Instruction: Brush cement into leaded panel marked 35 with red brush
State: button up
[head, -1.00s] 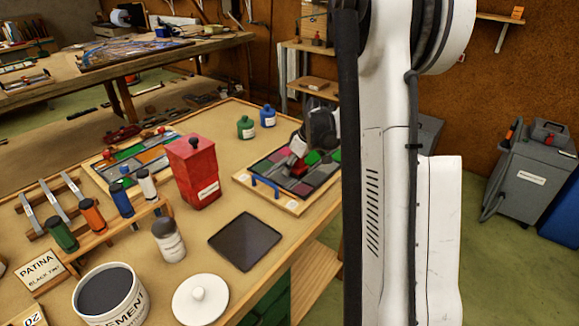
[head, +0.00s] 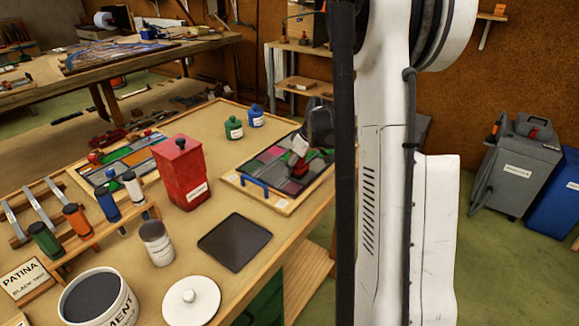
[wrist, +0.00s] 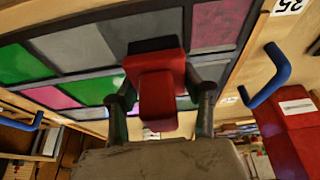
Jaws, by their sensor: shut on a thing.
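The leaded panel marked 35 (head: 290,204) lies in a wooden tray with blue handles, at the right end of the bench in the head view. Its green, pink and grey panes also fill the upper wrist view (wrist: 95,50). The 35 label (wrist: 289,5) shows at the upper right there. My gripper (wrist: 162,102) is shut on the red brush (wrist: 158,88), which is over the panes. In the head view the brush (head: 299,160) is over the panel's right part. An open cement tub (head: 97,298) stands at the front left.
A red box-shaped container (head: 181,175) stands left of the panel. A second panel (head: 128,158) lies farther left. A dark plate (head: 234,242), a white lid (head: 190,300) and a bottle rack (head: 105,235) are in front. Green and blue bottles (head: 234,128) stand behind.

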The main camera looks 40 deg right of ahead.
aim_at(308, 165)
jog(key=shift+s+d, duration=0.55)
jog(key=shift+s+d, duration=0.15)
jog(key=shift+s+d+b, duration=0.4)
jog(key=shift+s+d, duration=0.65)
jog(key=shift+s, duration=0.1)
jog(key=shift+w, duration=0.2)
jog(key=shift+w+a, duration=0.2)
jog(key=shift+w, duration=0.4)
jog(key=shift+w+a, duration=0.2)
jog(key=shift+w, duration=0.4)
jog(key=shift+r, duration=0.15)
